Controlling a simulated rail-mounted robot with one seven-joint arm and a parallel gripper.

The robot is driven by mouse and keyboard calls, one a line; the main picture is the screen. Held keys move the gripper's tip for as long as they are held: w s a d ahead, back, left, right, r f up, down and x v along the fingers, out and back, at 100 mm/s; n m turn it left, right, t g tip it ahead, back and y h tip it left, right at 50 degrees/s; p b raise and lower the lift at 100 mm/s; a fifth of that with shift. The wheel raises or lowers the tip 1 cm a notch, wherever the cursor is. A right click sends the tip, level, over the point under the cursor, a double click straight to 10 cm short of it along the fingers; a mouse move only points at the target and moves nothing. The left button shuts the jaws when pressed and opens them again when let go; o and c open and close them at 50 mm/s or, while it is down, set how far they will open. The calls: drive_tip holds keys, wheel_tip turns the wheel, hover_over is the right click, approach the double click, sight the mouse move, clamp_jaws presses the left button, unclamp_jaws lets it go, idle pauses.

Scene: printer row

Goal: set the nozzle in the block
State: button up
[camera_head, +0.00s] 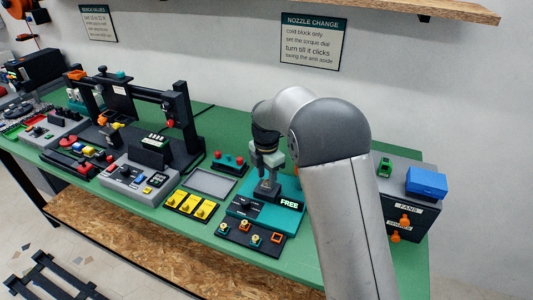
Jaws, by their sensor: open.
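A teal station (291,219) with a FREE label stands on the green bench in the middle right of the view. A dark block (266,190) rises from it. My gripper (266,176) points down right over this block, with its jaws open; whether the fingertips touch the block I cannot tell. A dark tray (233,237) lies in front of the station and holds several small pieces, some brass-coloured like nozzles (255,239). They are too small to tell apart. Whether a nozzle sits in the block is hidden by my gripper.
A black holder with yellow pieces (192,204) and an empty grey tray (210,183) lie left of the station. A red-knobbed teal rack (230,163) stands behind. A black printer frame (182,120) is further left. A blue box (426,182) tops the drawer unit at right.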

wheel_tip(320, 180, up, 16)
drive_tip(key=shift+b, duration=0.45)
drive_tip(key=shift+r, duration=0.1)
drive_tip(key=s+d+f+m, duration=0.1)
drive_tip(key=s+d+m, duration=0.95)
drive_tip(key=s, duration=0.25)
drive_tip(key=s+d+f+m, duration=0.3)
drive_tip(key=s+f+m, duration=0.2)
drive_tip(key=s, duration=0.5)
drive_tip(key=s+d+f+m, duration=0.3)
drive_tip(key=s+f+m, duration=0.1)
drive_tip(key=s+m, duration=0.6)
drive_tip(key=shift+s+d+f+t, duration=0.25)
drive_tip(key=shift+f+t, duration=0.05)
drive_tip(key=shift+f, duration=0.05)
drive_tip(key=shift+o, duration=0.3)
